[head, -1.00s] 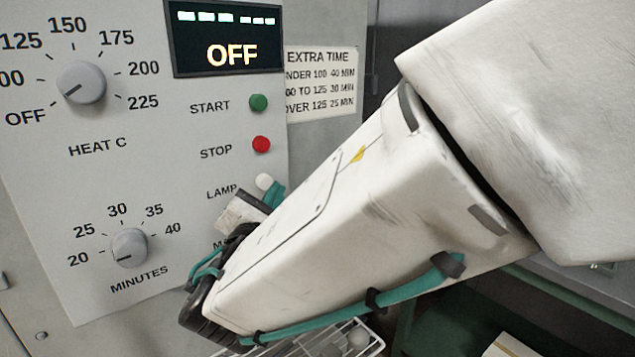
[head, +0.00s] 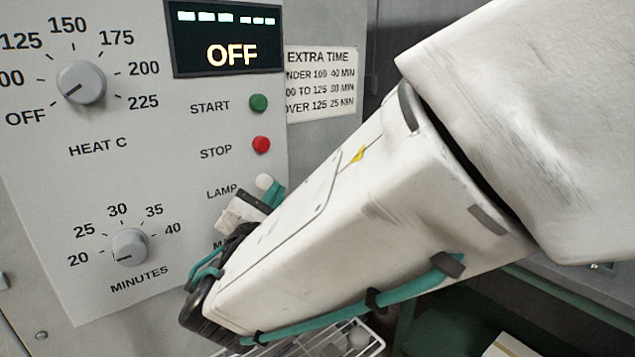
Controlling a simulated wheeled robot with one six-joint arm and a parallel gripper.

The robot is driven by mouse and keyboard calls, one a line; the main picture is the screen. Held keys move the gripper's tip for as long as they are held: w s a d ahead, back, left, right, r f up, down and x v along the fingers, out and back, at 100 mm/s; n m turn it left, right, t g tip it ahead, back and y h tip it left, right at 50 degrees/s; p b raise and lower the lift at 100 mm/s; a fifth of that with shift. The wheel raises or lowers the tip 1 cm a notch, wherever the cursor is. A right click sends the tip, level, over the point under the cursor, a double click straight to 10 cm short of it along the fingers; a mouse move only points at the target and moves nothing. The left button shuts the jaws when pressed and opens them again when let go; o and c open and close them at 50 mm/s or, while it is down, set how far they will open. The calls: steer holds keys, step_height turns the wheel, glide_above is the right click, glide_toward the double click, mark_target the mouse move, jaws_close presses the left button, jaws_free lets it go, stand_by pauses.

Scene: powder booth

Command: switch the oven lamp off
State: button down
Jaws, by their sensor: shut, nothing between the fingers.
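The oven's control panel (head: 160,190) fills the left of the head view. The white lamp button (head: 264,181) sits beside the label LAMP, below the red stop button (head: 261,145) and the green start button (head: 258,103). My gripper (head: 240,212) is shut and empty, just below and left of the lamp button, close to the panel. My arm hides part of the gripper and the panel below the button, so I cannot tell whether the fingers touch anything. The lamp itself is not in view.
The display (head: 228,40) reads OFF. The heat knob (head: 82,83) and minutes knob (head: 130,246) are on the panel's left. A notice (head: 321,83) is right of the panel. A wire rack (head: 335,343) with round pieces lies below my arm.

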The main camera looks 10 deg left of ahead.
steer(key=shift+w+a, duration=0.1)
steer(key=shift+w+a, duration=0.2)
steer(key=shift+a, duration=0.05)
steer(key=shift+w+a, duration=0.35)
stand_by(0.8)
steer(key=shift+s+d, duration=0.65)
steer(key=shift+d, duration=0.05)
steer(key=s+d, duration=0.4)
steer(key=shift+d, duration=0.3)
stand_by(0.4)
